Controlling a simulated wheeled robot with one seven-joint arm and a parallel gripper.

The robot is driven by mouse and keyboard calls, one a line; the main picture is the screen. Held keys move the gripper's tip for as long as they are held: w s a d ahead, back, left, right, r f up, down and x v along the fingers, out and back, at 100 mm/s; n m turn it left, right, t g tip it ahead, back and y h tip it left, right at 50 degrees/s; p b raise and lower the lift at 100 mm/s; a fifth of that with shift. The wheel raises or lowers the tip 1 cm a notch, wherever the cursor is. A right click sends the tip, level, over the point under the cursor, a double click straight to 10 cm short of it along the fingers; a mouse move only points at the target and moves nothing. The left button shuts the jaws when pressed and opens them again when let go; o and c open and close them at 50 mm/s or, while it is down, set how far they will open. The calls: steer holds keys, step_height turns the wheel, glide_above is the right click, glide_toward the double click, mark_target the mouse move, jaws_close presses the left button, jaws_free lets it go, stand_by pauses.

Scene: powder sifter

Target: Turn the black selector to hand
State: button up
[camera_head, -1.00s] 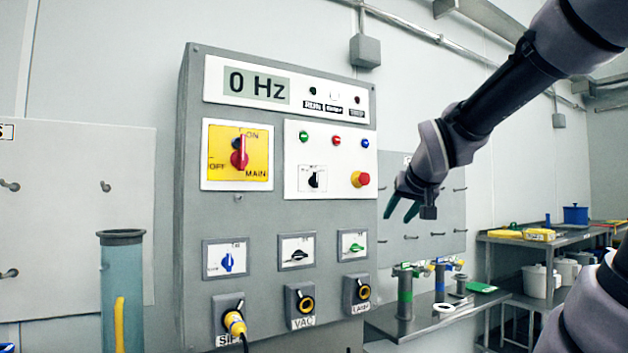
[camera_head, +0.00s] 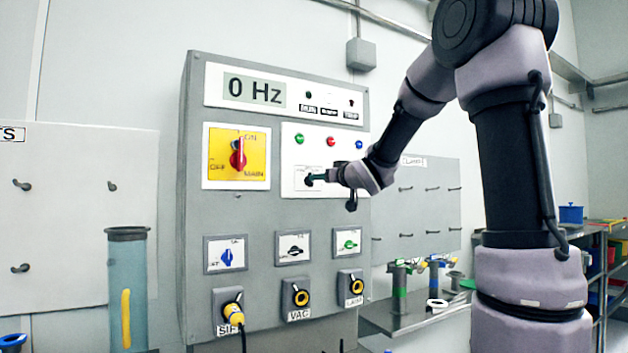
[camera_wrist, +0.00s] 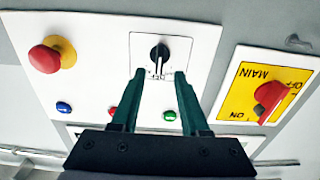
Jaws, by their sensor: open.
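The black selector (camera_wrist: 159,55) sits on a small white plate in the wrist view, which shows the panel upside down. Its handle stands roughly vertical there; the lettering is too small to read surely. My gripper (camera_wrist: 159,75) is open, its two green fingers apart and pointing at the plate. The fingertips lie to either side of and just below the knob in the picture; I cannot tell whether they touch anything.
A red stop button (camera_wrist: 44,58) and small coloured buttons share the panel. The yellow plate with the red main switch (camera_head: 238,157) is to the left in the head view. Below are a blue, another black (camera_head: 293,250) and a green selector. A yellow plug (camera_head: 232,315) sits in a socket.

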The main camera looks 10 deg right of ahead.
steer(key=x, duration=0.5)
jaws_close()
